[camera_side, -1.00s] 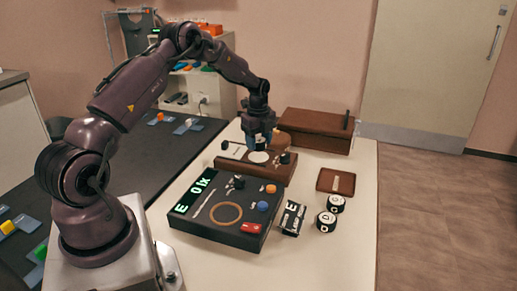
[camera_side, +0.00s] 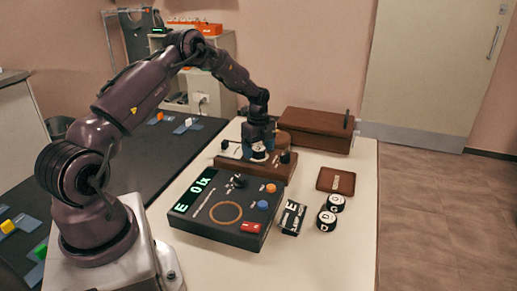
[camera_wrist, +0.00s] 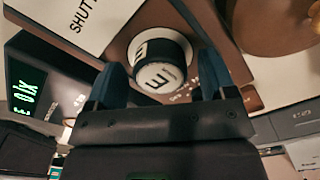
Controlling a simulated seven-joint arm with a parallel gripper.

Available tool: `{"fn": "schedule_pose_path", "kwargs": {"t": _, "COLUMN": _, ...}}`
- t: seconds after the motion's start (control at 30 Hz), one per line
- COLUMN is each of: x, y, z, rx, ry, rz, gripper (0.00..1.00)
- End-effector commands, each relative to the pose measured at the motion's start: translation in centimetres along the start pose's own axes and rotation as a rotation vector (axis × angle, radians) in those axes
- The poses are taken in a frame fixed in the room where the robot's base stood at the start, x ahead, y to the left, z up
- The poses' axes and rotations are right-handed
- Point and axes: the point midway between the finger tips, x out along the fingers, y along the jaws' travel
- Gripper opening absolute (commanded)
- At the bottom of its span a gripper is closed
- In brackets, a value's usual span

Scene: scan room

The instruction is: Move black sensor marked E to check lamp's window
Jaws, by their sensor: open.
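The dark instrument box (camera_side: 207,223) has a green display reading E and 0 lx. A tan ring (camera_side: 211,211) is marked on its top, possibly the check lamp's window; nothing stands inside it.
A brown tray (camera_side: 336,180) and a wooden case (camera_side: 316,130) lie behind. Knobs and a red button (camera_side: 251,227) rise from the box top.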

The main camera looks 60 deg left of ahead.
Motion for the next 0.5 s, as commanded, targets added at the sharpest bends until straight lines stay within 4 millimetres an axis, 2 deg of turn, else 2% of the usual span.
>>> {"fn": "schedule_pose_path", "kwargs": {"t": 0.17, "x": -2.5, "y": -0.1, "z": 0.1, "rx": 0.0, "ry": -0.002, "rz": -0.005, "gripper": 0.77}}
{"fn": "schedule_pose_path", "kwargs": {"t": 0.5, "x": -9.5, "y": 0.0, "z": 0.0, "rx": 0.0, "ry": -0.002, "rz": -0.003, "gripper": 0.77}}
